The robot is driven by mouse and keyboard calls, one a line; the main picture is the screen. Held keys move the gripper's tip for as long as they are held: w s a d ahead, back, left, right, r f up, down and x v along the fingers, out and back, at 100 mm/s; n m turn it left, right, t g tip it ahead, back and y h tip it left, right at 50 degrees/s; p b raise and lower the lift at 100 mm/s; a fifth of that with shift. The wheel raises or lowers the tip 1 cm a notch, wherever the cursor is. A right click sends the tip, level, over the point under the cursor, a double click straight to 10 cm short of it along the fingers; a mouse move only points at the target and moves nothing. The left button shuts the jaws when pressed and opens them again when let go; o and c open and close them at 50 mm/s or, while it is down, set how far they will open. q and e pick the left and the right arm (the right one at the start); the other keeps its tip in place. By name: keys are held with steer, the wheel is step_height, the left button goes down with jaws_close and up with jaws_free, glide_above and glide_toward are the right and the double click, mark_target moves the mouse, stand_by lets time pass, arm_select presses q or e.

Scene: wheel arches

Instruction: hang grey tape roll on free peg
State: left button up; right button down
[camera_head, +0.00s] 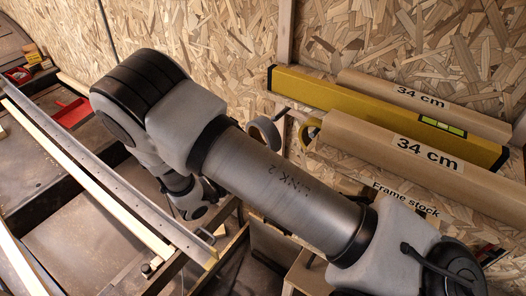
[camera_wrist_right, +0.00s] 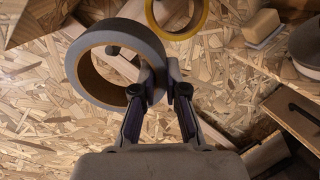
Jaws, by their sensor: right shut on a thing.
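The grey tape roll (camera_wrist_right: 88,72), with a brown inner wall, is held in the right wrist view. My right gripper (camera_wrist_right: 168,90) is shut on the right side of its ring, one finger inside and one outside. The roll also shows in the head view (camera_head: 264,132), partly behind my right arm, close to the chipboard wall. That arm hides the gripper there. A yellow tape roll (camera_wrist_right: 205,18) is just above and right of the grey one, apart from it; part of it shows in the head view (camera_head: 309,130). My left gripper is out of view.
A long yellow level (camera_head: 390,112) and cardboard tubes (camera_head: 420,157) marked 34 cm lie along the wall at right. A pale block (camera_wrist_right: 262,26) is near the yellow roll. A metal rail (camera_head: 110,165) and a red tray (camera_head: 72,112) are at left.

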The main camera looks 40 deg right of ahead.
steer(key=w+d+f+b, duration=0.1)
steer(key=w+d+b, duration=0.1)
steer(key=d, duration=0.7)
steer(key=shift+w+f+b, duration=0.3)
steer(key=shift+f, duration=0.05)
stand_by(0.3)
stand_by(0.5)
steer(key=c, duration=1.1)
jaws_free()
steer(key=shift+c, duration=0.2)
steer(key=shift+a, duration=0.15)
steer(key=a, duration=0.7)
steer(key=shift+s+a, duration=0.1)
steer(key=shift+a, duration=0.1)
steer(key=shift+d, duration=0.1)
